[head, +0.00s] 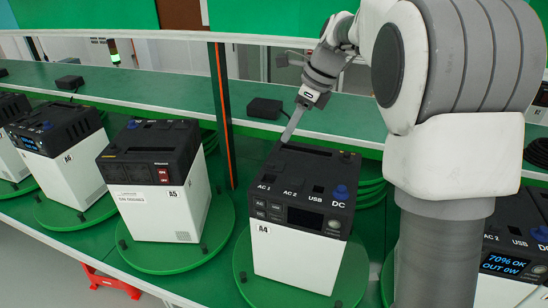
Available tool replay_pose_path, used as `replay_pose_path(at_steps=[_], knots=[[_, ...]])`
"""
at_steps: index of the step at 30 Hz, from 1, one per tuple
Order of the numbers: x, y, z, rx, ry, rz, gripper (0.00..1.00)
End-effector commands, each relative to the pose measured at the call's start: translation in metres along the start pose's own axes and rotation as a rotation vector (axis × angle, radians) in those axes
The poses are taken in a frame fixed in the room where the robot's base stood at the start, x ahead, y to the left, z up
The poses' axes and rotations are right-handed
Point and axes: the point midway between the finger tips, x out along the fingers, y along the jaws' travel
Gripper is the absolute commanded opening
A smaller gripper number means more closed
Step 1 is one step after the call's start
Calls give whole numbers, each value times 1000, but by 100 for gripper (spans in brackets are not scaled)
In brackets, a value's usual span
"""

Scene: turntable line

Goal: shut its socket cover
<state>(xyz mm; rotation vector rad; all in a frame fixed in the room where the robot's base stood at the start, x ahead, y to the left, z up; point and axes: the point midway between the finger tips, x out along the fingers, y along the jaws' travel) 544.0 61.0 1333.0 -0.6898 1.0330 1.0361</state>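The power unit labelled A4 (293,258) stands on a green turntable disc in the centre front. It has a white body and a dark top (300,170) marked AC 1, AC 2, USB and DC. A blue cap (341,193) sits by the DC mark. The front display (305,219) is dark. I cannot tell which socket cover is open or shut. My gripper (284,140) points down from the wrist, its tip at the rear left edge of the A4 top. Whether it touches is unclear. The fingers show as one narrow bar, so their opening cannot be told.
Unit A5 (165,214) and other units stand on discs to the left.

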Motion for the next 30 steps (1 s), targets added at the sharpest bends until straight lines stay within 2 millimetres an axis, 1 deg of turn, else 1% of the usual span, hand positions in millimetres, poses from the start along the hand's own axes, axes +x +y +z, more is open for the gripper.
replay_pose_path(at_steps=[1,3,9,12,15,21,28,29,30], knots=[[12,1,0,0,1,4,40],[27,1,0,0,2,3,40],[69,1,0,-1,2,3,40],[85,0,0,-1,2,2,40],[96,0,0,-2,1,0,40],[107,0,0,-2,1,-1,40],[107,0,0,-2,0,-1,40],[107,0,0,-2,0,-2,36],[107,0,0,-2,0,-2,29]])
